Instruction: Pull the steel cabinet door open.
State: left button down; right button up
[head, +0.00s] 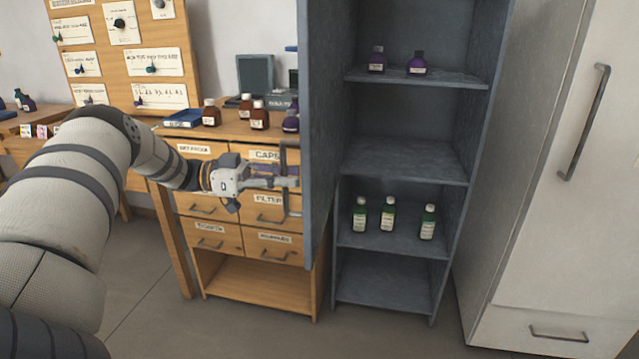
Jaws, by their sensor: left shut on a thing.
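The grey steel cabinet (405,159) stands in the middle with its shelves exposed. Its door (319,120) stands open, swung out on the left side and seen at a steep angle. The door's bar handle (284,153) is on the door's left-facing side. My left gripper (287,178) reaches in from the left and is shut on the handle, beside the door. The fingertips are small in view and partly overlap the handle. My right gripper is not in view.
Two purple bottles (416,65) stand on an upper shelf, and several green bottles (388,214) on a lower one. Left of the door is a wooden drawer desk (219,241) with brown bottles (259,116). A white cabinet (559,190) stands right. Floor in front is clear.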

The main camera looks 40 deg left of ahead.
pick_arm(q)
jog(key=shift+s+a+r, duration=0.1)
jog(key=shift+s+a, duration=0.3)
jog(key=shift+a, duration=0.45)
jog(key=shift+s+a, duration=0.35)
jog(key=shift+a, duration=0.45)
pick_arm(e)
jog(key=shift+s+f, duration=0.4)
pick_arm(q)
jog(key=c, duration=1.7)
grip_release()
jog(key=shift+o, duration=0.2)
notch_tip(320, 180, up, 10)
